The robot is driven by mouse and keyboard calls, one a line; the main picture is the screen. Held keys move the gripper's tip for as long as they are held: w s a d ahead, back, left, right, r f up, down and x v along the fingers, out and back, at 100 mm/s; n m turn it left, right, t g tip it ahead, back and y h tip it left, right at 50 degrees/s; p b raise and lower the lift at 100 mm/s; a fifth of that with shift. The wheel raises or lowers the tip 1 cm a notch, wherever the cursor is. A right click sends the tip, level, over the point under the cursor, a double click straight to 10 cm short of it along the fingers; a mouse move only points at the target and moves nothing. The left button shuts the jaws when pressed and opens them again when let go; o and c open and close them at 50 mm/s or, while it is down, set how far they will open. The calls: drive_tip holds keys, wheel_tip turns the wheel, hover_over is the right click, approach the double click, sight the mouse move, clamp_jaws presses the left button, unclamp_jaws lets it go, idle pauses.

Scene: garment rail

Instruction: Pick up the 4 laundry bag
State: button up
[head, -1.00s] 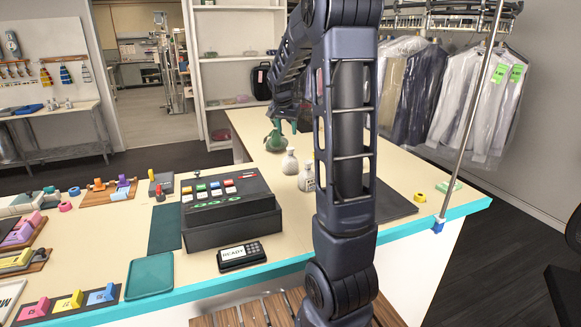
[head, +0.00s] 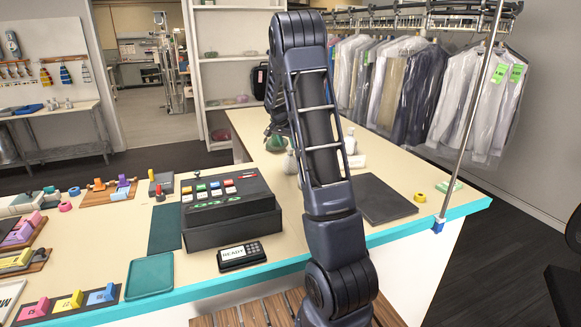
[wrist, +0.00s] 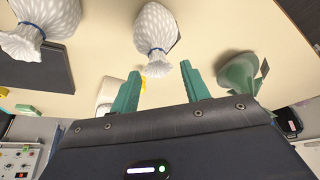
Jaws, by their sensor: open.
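In the wrist view, a white patterned bag tied with a blue band (wrist: 152,30) lies just beyond and between the green fingertips of my gripper (wrist: 160,72). The gripper is open, with nothing between its fingers. A second white patterned bag (wrist: 42,30) is at upper left and a green bag (wrist: 238,72) is right of the fingers. Small tags show on the middle and green bags, but no number is readable. In the head view, the green bag (head: 275,143) and a white bag (head: 290,162) stand on the counter, partly hidden by my arm.
The counter (head: 400,236) carries a black register (head: 232,212), a card terminal (head: 241,256), a dark mat (head: 384,200) and a yellow tape roll (head: 420,197). A metal pole (head: 470,118) rises at the counter's right edge. Bagged garments (head: 425,95) hang behind.

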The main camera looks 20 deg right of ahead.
sight(290, 149)
drive_tip(key=shift+d+x, duration=0.15)
drive_tip(key=shift+x, duration=1.45)
drive_tip(key=shift+d+x, duration=0.1)
drive_tip(key=shift+x, duration=1.55)
drive_tip(key=shift+s+r, duration=0.1)
clamp_jaws()
